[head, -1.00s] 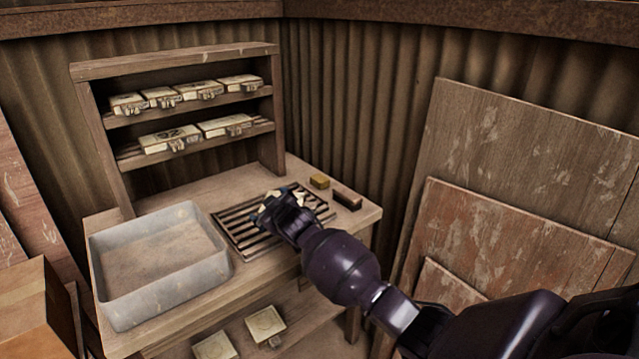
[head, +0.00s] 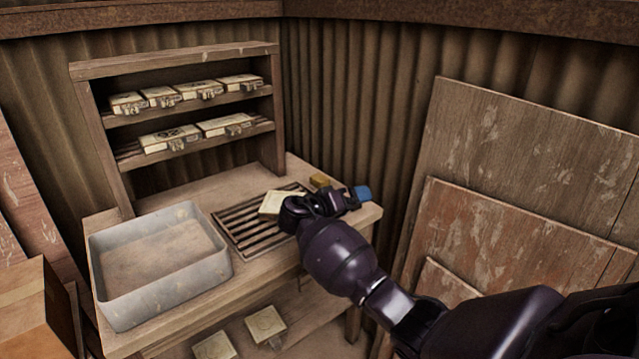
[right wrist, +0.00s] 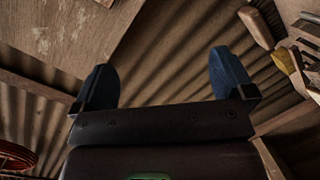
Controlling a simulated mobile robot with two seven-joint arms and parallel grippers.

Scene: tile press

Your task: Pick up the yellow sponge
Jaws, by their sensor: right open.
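The yellow sponge (head: 320,181) is a small block on the bench just behind the slatted rack, partly hidden by my right gripper in the head view. In the right wrist view the sponge (right wrist: 283,61) lies at the far right, outside the fingers. My right gripper (head: 352,197) hovers near the bench's right end, to the right of the sponge and apart from it. In the right wrist view the gripper (right wrist: 165,80) has its two blue fingertips wide apart with nothing between them. My left gripper is in neither view.
A cream tile (head: 270,203) lies on the slatted rack (head: 243,231). A brown-handled object (right wrist: 256,26) lies beside the sponge. A grey tub (head: 160,290) stands on the bench's left. Boards (head: 520,150) lean at the right.

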